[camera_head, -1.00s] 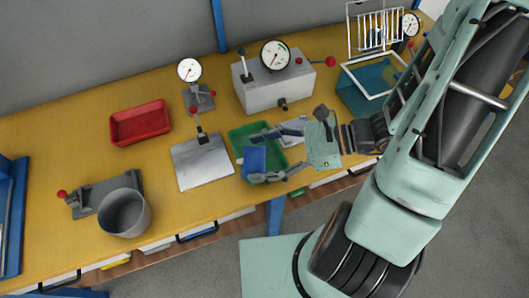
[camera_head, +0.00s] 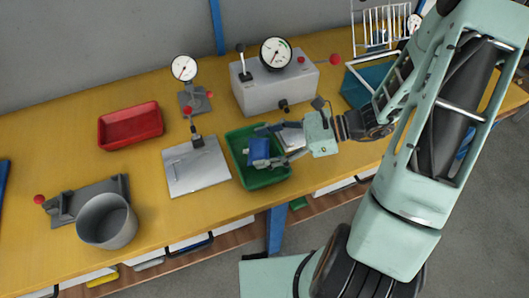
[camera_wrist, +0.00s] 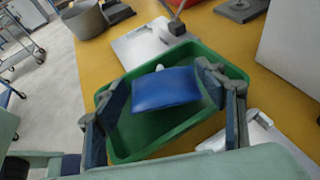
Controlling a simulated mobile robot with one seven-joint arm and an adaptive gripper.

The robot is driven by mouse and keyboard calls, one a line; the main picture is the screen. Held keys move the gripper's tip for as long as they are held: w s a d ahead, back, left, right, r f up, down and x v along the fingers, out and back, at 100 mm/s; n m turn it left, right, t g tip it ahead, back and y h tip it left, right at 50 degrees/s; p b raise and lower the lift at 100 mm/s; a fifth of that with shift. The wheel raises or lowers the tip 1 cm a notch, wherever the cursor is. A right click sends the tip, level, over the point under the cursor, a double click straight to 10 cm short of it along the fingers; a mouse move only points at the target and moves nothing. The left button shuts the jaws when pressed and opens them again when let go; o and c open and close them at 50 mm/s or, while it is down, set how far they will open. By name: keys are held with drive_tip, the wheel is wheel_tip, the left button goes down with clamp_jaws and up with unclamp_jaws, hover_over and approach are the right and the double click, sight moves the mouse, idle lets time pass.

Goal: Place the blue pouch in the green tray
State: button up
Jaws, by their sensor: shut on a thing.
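The blue pouch (camera_head: 259,151) is between the fingers of my gripper (camera_head: 270,145), which is shut on it. In the wrist view the pouch (camera_wrist: 165,89) spans the space between the two fingertips (camera_wrist: 163,88). The green tray (camera_head: 265,182) lies on the yellow bench directly beneath the pouch. The wrist view also shows the green tray (camera_wrist: 125,150) around and below the pouch. The pouch is over the tray's interior; whether it touches the tray floor I cannot tell.
A metal plate (camera_head: 192,170) lies just left of the tray. A grey box with a gauge (camera_head: 275,88) stands behind it. A red tray (camera_head: 131,125) and a grey bucket (camera_head: 106,222) are further left.

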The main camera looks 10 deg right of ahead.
drive_tip(key=shift+f, duration=0.75)
drive_tip(key=shift+f+b, duration=0.2)
drive_tip(key=shift+b, duration=0.15)
drive_tip(key=o, duration=1)
drive_tip(key=shift+r, duration=0.2)
drive_tip(key=shift+d+r, duration=0.1)
drive_tip(key=shift+d, duration=0.15)
drive_tip(key=p+v, duration=0.1)
drive_tip(key=v, duration=1)
drive_tip(key=shift+d+r, duration=0.1)
drive_tip(key=shift+d, duration=0.15)
drive_tip(key=shift+s, duration=0.1)
